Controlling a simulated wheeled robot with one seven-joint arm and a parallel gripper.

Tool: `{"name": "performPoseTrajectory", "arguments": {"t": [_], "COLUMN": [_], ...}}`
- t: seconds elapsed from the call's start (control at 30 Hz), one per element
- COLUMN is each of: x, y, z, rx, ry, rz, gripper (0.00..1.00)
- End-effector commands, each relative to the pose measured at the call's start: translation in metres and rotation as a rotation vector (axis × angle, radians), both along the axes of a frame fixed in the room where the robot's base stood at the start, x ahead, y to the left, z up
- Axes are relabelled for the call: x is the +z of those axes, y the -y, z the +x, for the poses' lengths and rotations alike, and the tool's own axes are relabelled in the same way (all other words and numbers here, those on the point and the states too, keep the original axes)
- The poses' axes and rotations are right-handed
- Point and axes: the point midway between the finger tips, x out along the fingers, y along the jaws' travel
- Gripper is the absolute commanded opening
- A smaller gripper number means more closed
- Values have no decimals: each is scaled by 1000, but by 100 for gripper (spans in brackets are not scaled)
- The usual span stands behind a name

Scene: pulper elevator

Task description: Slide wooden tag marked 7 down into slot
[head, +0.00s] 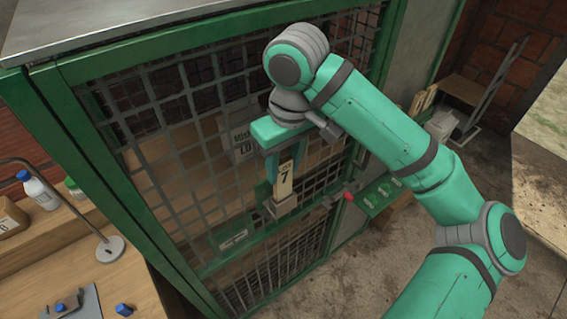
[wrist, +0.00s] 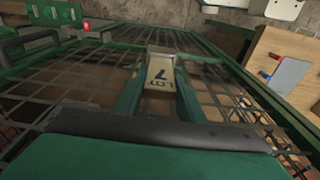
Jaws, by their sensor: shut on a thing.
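The pale wooden tag (head: 285,180) carries a black 7 and hangs upright in front of the green mesh gate. My gripper (head: 284,172) is shut on it from above, with a finger at each side. In the wrist view the tag (wrist: 161,86) lies between the two green fingers, its 7 facing the camera. A small grey holder (head: 284,208) is right below the tag's lower end on the gate's front. It also shows beyond the tag in the wrist view (wrist: 161,50). I cannot tell whether the tag's lower end is inside the slot.
The mesh gate (head: 165,150) stands close behind my gripper. A red knob (head: 348,196) and a green control panel (head: 380,196) are to the right. A wooden bench (head: 130,285) with a white bottle (head: 38,190) is at the left. The floor at right is open.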

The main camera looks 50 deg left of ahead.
Motion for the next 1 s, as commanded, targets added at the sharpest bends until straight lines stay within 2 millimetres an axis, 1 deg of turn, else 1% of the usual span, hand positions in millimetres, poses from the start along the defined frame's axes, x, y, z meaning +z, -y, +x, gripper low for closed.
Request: {"name": "performPoseTrajectory", "arguments": {"t": [0.53, 1.0], "x": [-12, -13], "y": [0, 0], "z": [0, 0], "rx": [1, 1], "ry": [0, 0], "rz": [-1, 0], "gripper": [14, 14]}}
